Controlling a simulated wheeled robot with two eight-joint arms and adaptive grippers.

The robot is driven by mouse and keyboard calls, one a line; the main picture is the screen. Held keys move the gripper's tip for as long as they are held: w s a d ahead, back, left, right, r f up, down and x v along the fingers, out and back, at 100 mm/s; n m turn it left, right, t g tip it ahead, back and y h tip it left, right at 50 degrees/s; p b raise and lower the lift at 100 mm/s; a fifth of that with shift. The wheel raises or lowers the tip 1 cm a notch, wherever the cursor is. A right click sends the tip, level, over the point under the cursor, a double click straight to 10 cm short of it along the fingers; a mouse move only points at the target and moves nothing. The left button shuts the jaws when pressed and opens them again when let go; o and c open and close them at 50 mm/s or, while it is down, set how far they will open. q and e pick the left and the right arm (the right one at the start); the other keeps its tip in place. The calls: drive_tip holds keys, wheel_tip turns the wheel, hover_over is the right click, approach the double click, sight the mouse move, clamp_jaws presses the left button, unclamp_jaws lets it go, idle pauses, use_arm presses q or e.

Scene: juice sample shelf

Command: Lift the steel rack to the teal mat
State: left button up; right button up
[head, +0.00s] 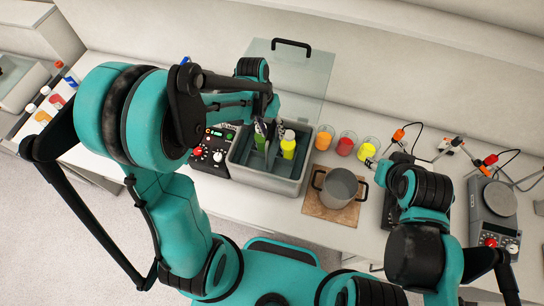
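A grey open-topped bath (240,175) stands at the middle of the bench, its clear lid (300,70) raised behind it. A yellow bottle with a pale cap (288,146) stands in the bath. I cannot make out the steel rack for certain; any rack there is largely hidden by my gripper and the bath wall. My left gripper (268,128) reaches over the bath, pointing down, left of the yellow bottle. Its fingers are too small and overlapped to judge. My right gripper (372,164) is near the yellow beaker, its fingers unclear. I see no teal mat.
A control box with red knobs (212,150) adjoins the bath's left side. Orange (324,139), red (345,145) and yellow (367,150) beakers stand to its right. A steel pot (341,187) sits on a wooden board (322,216) in front. A scale (494,215) stands far right.

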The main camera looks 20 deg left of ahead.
use_arm(q)
clamp_jaws()
idle(0.4)
wheel_tip(320, 180, up, 10)
drive_tip(key=shift+r+p, duration=0.1)
drive_tip(key=shift+p, duration=0.25)
idle(0.5)
wheel_tip(320, 180, up, 5)
drive_tip(key=p, duration=0.4)
drive_tip(key=shift+r, duration=0.2)
